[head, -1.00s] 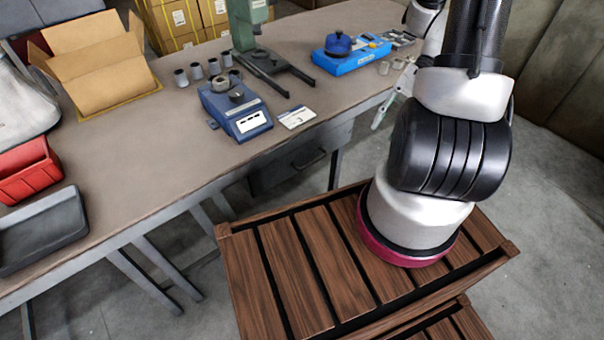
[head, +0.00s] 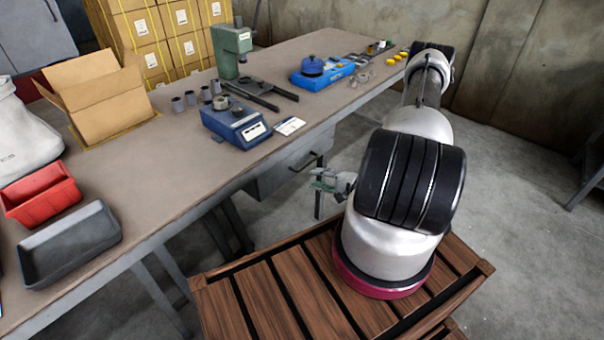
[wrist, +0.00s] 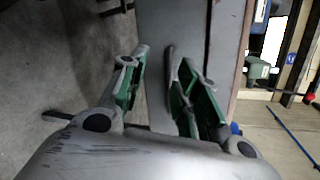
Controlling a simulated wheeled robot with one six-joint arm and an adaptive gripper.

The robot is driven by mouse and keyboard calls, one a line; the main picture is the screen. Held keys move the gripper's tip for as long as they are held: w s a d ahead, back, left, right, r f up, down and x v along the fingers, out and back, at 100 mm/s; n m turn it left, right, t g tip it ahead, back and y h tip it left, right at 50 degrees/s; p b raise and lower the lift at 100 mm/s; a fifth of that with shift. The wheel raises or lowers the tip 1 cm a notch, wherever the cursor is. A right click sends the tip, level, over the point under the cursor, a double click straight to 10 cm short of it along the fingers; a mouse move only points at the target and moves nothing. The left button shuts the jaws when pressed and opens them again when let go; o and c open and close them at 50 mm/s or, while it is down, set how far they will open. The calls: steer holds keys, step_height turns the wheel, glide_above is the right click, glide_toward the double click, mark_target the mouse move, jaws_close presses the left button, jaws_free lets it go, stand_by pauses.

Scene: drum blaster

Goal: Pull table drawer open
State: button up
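The table drawer (head: 282,172) is a grey box front under the near edge of the workbench, and it looks closed. Its dark bar handle (head: 306,161) faces me. My gripper (head: 320,192) is just right of and lower than the handle in the head view. In the wrist view, my gripper (wrist: 163,62) is open, with green pads on both fingers. The grey drawer front (wrist: 160,22) lies ahead of it. The dark handle (wrist: 168,75) appears between the fingers, nearer the right one. I cannot tell whether either finger touches it.
The workbench top (head: 160,185) holds a blue scale (head: 234,122), a blue device (head: 322,72), a green stand (head: 231,50), a cardboard box (head: 103,98) and a red bin (head: 42,194). Wooden slats (head: 270,295) lie under my arm.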

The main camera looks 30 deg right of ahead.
mark_target(307, 165)
steer(key=w+n, duration=0.1)
steer(key=w, duration=0.2)
steer(key=w+n+h, duration=0.1)
steer(key=w, duration=0.2)
steer(key=w+f+t, duration=0.1)
steer(key=w, duration=0.2)
steer(key=shift+w+n+h, duration=0.25)
steer(key=shift+n+h, duration=0.15)
jaws_close()
